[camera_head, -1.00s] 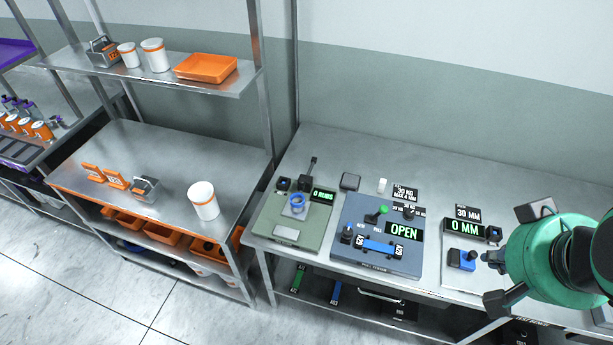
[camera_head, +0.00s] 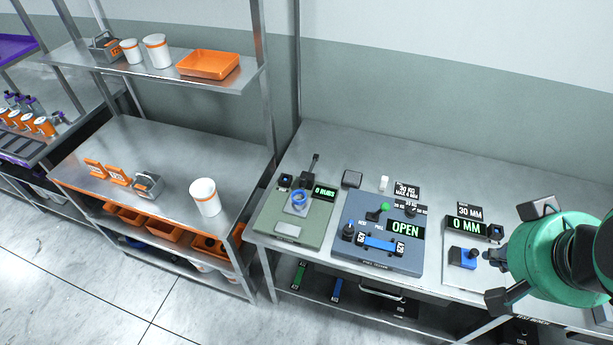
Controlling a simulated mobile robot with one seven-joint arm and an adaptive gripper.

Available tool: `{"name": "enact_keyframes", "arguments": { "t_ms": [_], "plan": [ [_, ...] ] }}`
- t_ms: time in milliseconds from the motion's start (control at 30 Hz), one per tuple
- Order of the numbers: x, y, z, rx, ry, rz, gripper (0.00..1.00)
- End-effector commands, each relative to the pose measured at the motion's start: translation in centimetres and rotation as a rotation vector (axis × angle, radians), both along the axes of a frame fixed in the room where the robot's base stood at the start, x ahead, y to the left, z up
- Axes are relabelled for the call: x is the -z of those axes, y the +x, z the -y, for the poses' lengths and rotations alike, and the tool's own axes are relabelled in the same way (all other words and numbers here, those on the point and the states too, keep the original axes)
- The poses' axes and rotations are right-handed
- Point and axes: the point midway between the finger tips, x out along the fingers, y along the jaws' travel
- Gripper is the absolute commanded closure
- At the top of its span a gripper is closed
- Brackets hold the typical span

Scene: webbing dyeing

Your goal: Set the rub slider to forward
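The green rub tester (camera_head: 288,231) stands at the left end of the steel bench, with a display (camera_head: 325,192) reading "0 RUBS". On it are a blue ring-shaped part (camera_head: 299,198), a small dark block (camera_head: 285,181) at its back left and a dark upright lever (camera_head: 312,164). Which of these is the rub slider, and how it is set, is too small to tell. My green and black gripper (camera_head: 516,255) is at the right edge, over the bench's right part and well away from the tester.
A blue-grey clamp unit (camera_head: 377,259) reading "OPEN" stands right of the tester. A white gauge (camera_head: 455,280) reading "0 MM" is beside my gripper. A steel shelf rack (camera_head: 165,135) with cups and orange trays stands left. The bench back is mostly clear.

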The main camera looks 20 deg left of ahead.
Motion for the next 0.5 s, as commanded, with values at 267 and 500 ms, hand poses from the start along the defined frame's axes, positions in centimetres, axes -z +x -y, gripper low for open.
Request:
{"name": "enact_keyframes", "arguments": {
  "t_ms": [267,500],
  "plan": [
    [-0.6,0.7,-0.2,-0.005,0.002,-0.009,1.00],
    [-2.2,2.9,-1.0,-0.016,0.009,-0.039,1.00]
  ]
}}
